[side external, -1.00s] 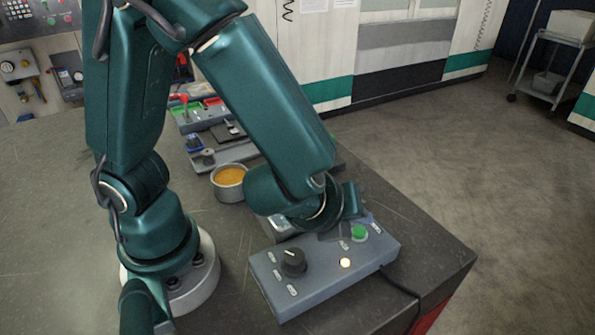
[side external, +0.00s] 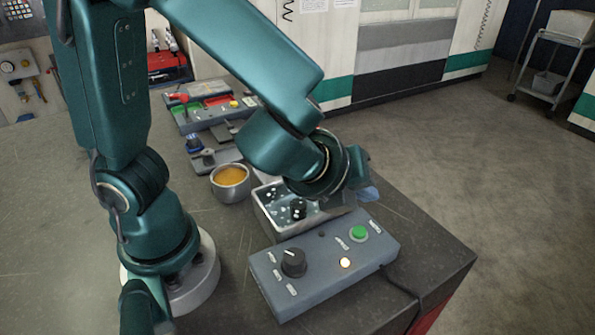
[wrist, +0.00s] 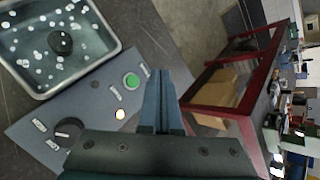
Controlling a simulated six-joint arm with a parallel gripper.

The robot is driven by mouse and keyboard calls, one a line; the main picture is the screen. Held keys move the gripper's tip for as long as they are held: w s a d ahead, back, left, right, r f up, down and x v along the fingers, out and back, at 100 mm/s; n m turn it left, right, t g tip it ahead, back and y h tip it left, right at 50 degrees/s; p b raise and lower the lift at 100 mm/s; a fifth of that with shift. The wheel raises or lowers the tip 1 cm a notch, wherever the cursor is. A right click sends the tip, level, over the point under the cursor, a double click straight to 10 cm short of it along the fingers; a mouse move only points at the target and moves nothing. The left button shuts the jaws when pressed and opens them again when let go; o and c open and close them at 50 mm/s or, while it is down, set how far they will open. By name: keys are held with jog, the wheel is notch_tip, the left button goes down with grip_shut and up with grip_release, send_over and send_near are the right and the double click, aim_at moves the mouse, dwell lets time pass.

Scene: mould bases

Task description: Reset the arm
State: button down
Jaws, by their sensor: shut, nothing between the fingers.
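My gripper (wrist: 162,100) is shut and empty in the wrist view, its fingers together beside the control box. In the side view my wrist hangs above the back right of the box, and the fingertips are hard to make out there. The grey control box (side external: 318,285) has a black knob (side external: 292,262), a green button (side external: 359,233) and a lit yellow-white lamp (side external: 345,263). The box also shows in the wrist view (wrist: 95,110), with the green button (wrist: 131,81) left of my fingers.
A metal tray (side external: 262,222) of liquid with bubbles and a black knobbed part (side external: 298,208) stands behind the box. A cup of orange stuff (side external: 230,181) is left of it. Fixtures and a coloured bin rack (side external: 205,115) lie farther back. The table's right edge is close.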

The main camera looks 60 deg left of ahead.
dwell(0.4)
jog(key=s+a+r+n+g+y, duration=0.1)
jog(key=s+a+r+n, duration=0.15)
jog(key=a+n, duration=0.35)
jog(key=s+a+r+n+y, duration=0.1)
jog(key=s+a+r+n, duration=0.15)
jog(key=a+n, duration=0.3)
jog(key=s+d+n+g+h, duration=0.2)
jog(key=s+d+n+h, duration=0.2)
jog(key=n, duration=0.9)
jog(key=s+d, duration=0.1)
jog(key=s, duration=0.1)
jog(key=shift+s+f, duration=0.35)
jog(key=shift+s, duration=0.05)
